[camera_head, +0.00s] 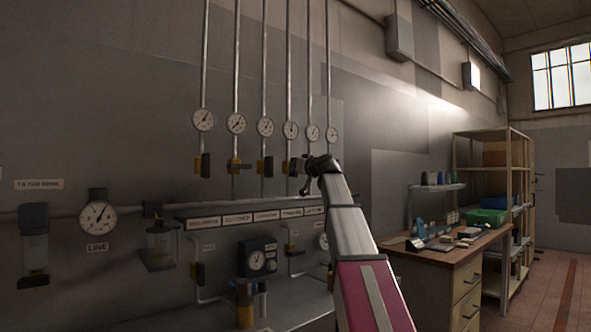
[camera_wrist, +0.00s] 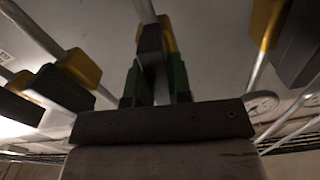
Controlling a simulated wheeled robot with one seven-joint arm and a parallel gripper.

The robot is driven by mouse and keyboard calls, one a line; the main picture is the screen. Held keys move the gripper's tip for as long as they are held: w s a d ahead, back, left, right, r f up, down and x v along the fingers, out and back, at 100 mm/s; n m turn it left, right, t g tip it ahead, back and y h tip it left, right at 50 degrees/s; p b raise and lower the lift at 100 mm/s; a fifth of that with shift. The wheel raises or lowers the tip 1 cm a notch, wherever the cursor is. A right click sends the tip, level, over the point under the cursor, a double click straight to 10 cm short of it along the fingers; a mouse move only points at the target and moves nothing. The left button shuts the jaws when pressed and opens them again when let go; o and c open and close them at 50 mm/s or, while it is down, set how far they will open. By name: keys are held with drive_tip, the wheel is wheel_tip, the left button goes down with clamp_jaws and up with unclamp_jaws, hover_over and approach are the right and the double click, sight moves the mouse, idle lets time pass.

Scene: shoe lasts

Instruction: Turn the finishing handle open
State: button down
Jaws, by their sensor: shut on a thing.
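A row of valves with yellow bodies and dark handles hangs on the vertical pipes along the wall. My gripper (camera_head: 312,172) is at the right end of this row in the head view and hides the valve there. In the wrist view my gripper (camera_wrist: 154,85) has its two green-sided fingers closed around a dark valve handle (camera_wrist: 151,45). A yellow valve body shows just behind that handle. The label strip (camera_head: 230,217) below is too small to read surely, so I cannot tell which name belongs to the held handle.
Neighbouring valves stand close on both sides: a left one (camera_wrist: 80,68) and a right one (camera_wrist: 266,22) in the wrist view. Round gauges (camera_head: 265,127) sit above the valves. A workbench (camera_head: 450,262) and shelf rack (camera_head: 508,150) stand at the right.

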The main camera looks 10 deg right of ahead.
drive_tip(key=shift+n, duration=0.7)
drive_tip(key=c, duration=1)
unclamp_jaws()
drive_tip(key=shift+c, duration=0.2)
drive_tip(key=v, duration=1)
drive_tip(key=shift+s+d, duration=0.2)
drive_tip(key=shift+s, duration=0.15)
